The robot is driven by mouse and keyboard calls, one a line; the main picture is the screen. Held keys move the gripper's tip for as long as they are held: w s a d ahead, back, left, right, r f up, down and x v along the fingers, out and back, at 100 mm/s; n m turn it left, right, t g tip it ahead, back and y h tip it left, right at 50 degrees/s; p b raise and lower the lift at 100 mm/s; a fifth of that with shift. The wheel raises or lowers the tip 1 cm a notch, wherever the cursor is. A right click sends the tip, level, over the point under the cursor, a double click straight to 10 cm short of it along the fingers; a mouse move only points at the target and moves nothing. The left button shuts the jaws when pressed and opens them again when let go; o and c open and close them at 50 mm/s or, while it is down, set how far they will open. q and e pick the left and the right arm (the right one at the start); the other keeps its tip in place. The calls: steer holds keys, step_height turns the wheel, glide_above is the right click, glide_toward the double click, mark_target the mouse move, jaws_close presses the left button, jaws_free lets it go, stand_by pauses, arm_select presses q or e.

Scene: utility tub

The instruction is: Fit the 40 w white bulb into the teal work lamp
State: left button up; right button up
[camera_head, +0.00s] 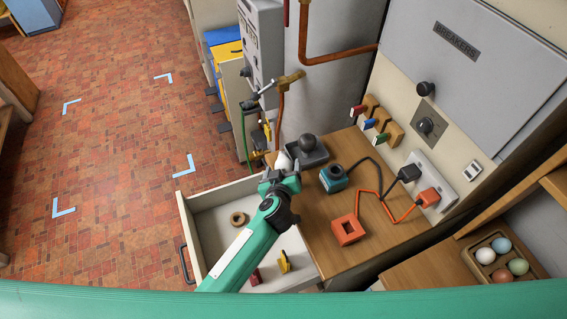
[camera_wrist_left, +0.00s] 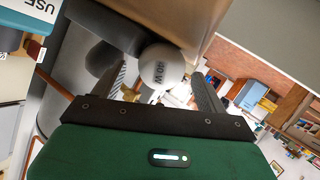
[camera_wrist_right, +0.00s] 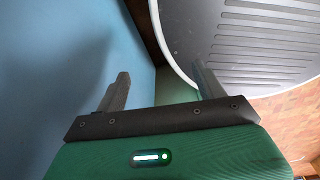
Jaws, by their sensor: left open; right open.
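The white bulb (camera_head: 283,160) shows just beyond my left gripper (camera_head: 281,175) in the head view, at the left edge of the worktop by a dark tray. In the left wrist view the bulb (camera_wrist_left: 161,66) reads "40 W" and sits between the open fingers; contact cannot be told. The teal work lamp (camera_head: 334,180) stands on the worktop to the right of the gripper, with a dark round opening on top. Part of a teal body with a label (camera_wrist_left: 20,25) shows at the upper left of the left wrist view. My right gripper (camera_wrist_right: 160,82) is open and empty.
A dark grey bulb (camera_head: 307,143) stands in the dark tray (camera_head: 314,158). An orange square block (camera_head: 347,231), cords and a power strip (camera_head: 432,182) lie to the right. An open drawer (camera_head: 221,219) with a ring and small items lies below the left arm.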

arm_select(q)
jaws_close()
steer(key=shift+r, duration=0.1)
step_height(320, 180, up, 20)
steer(key=s+a+f, duration=0.1)
steer(key=s+a, duration=0.5)
steer(key=a, duration=0.4)
steer(key=s+a+f+n+y, duration=0.1)
steer(key=s+a+f, duration=0.1)
steer(key=s+a, duration=0.4)
steer(key=a, duration=0.5)
steer(key=shift+s+f, duration=0.3)
steer(key=shift+s, duration=0.1)
